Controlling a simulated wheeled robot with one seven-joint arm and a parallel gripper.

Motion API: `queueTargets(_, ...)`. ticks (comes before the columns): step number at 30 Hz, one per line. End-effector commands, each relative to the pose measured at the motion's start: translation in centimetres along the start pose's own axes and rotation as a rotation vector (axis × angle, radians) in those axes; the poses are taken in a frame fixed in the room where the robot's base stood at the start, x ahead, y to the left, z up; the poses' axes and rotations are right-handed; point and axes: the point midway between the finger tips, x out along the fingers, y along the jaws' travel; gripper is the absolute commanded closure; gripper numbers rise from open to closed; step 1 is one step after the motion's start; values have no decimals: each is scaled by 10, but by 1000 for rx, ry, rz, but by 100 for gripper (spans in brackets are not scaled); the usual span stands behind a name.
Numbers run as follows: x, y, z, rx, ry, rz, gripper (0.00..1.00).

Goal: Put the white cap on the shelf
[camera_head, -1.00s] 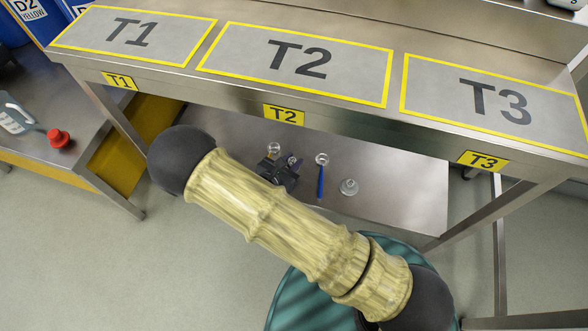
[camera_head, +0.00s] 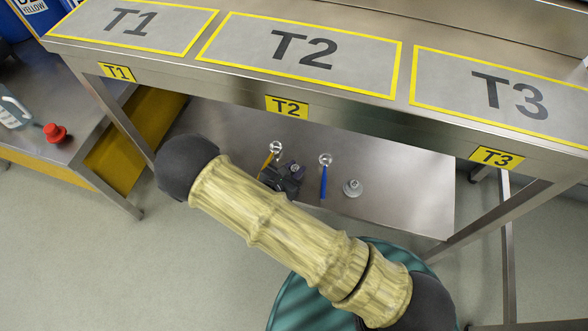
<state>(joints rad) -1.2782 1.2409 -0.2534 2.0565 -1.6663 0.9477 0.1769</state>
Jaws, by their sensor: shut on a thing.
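My gripper (camera_head: 285,178) is a small dark shape above the lower shelf (camera_head: 405,193) of the metal table, partly hidden behind my arm. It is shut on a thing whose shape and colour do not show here. I see no clear white cap; the held piece is hidden by the gripper and arm. On the shelf, right of the gripper and apart from it, stands a small pale grey knobbed piece (camera_head: 352,188); I cannot tell whether it is a cap.
A blue-handled scoop (camera_head: 324,178) and a yellow-handled scoop (camera_head: 271,155) lie on the shelf near my gripper. The table top (camera_head: 375,100) overhangs it, with a leg (camera_head: 490,215) at right. The right part of the shelf is clear. A red cap (camera_head: 54,133) is at far left.

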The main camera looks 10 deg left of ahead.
Motion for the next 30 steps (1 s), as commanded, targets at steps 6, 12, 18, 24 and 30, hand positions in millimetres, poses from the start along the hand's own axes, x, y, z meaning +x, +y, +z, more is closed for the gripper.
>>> queueTargets(6,0,1,-3,-1,0,3,65)
queueTargets(12,-1,1,-3,-2,0,4,55)
queueTargets(18,-1,1,0,-1,0,3,55)
queueTargets(24,-20,1,3,-2,1,5,55)
queueTargets(30,-56,1,5,-2,1,5,55)
